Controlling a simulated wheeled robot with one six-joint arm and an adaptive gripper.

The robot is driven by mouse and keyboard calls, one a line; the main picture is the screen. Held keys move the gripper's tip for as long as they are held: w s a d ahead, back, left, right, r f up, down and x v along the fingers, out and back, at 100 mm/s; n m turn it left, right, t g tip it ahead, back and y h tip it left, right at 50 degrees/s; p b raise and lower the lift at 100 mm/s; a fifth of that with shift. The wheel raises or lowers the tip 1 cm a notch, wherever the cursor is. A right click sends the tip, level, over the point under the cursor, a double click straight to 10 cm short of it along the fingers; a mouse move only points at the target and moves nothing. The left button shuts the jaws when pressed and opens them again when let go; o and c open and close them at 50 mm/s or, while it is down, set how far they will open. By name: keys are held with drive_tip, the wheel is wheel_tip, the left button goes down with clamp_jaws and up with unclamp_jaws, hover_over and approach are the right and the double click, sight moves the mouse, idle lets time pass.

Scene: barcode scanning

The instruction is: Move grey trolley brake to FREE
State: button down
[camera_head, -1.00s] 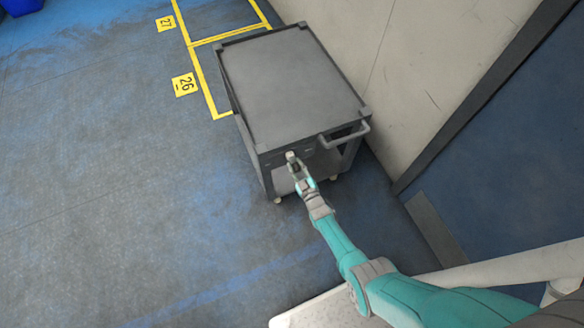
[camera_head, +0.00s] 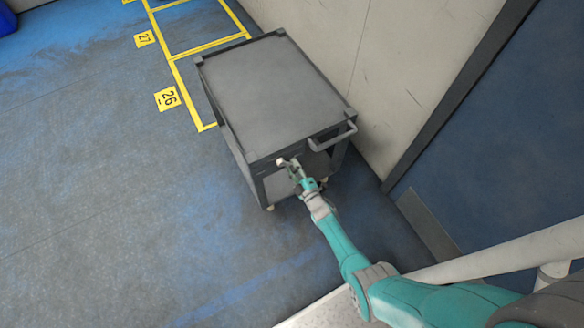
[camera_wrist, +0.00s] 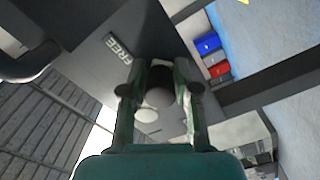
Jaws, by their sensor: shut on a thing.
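The grey trolley (camera_head: 275,88) stands beside the wall, its push handle (camera_head: 333,136) at the near right corner. My gripper (camera_head: 288,164) is at the trolley's near end face, left of the handle and below the top edge. In the wrist view my gripper (camera_wrist: 160,85) is shut on a rounded, pale-ended brake lever (camera_wrist: 160,97) between its fingers. A FREE label (camera_wrist: 118,48) shows on the dark panel up and left of the fingers. The lever's base is partly hidden by the fingers, and no other brake label is readable.
The wall (camera_head: 385,60) and a blue door (camera_head: 510,130) are on the right. Yellow floor bays with marker 26 (camera_head: 167,99) and marker 27 (camera_head: 144,39) lie at the upper left. The floor (camera_head: 110,200) left of the trolley is clear.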

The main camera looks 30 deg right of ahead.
idle(0.4)
drive_tip(key=c, duration=0.9)
unclamp_jaws()
drive_tip(key=shift+r, duration=0.1)
drive_tip(key=s, duration=1.2)
